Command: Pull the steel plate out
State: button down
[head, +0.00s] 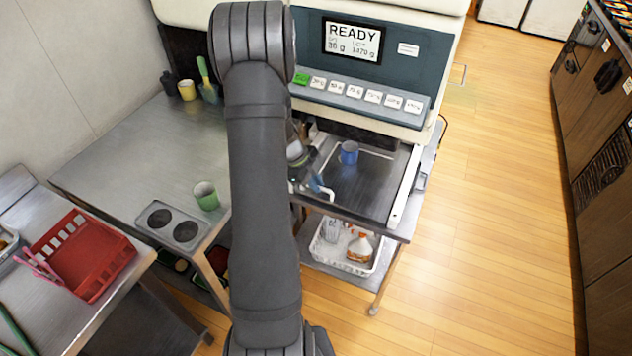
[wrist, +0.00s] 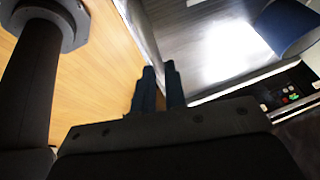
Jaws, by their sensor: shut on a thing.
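The steel plate (head: 362,188) is a dark, shiny flat sheet under the front of the white machine. A blue cup (head: 349,153) stands on it. My gripper (head: 322,190) is at the plate's left front edge, partly hidden behind my arm. In the wrist view, my gripper's two dark blue fingers (wrist: 158,88) are close together at the edge of the steel plate (wrist: 185,40), shut on it; the exact contact is hard to see. The blue cup (wrist: 287,25) also shows at the upper right there.
The machine's panel (head: 370,65) reads READY. A white basket (head: 345,245) with items sits on the shelf below. A green cup (head: 206,195) and a two-hole holder (head: 174,226) are on the left counter. A red basket (head: 85,255) is farther left. Floor at right is clear.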

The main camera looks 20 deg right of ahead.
jog(key=s+a, duration=1.4)
jog(key=shift+s+a, duration=0.3)
jog(key=c, duration=1.5)
grip_release()
jog(key=shift+r, duration=0.15)
jog(key=v, duration=1.7)
jog(key=shift+a, duration=0.15)
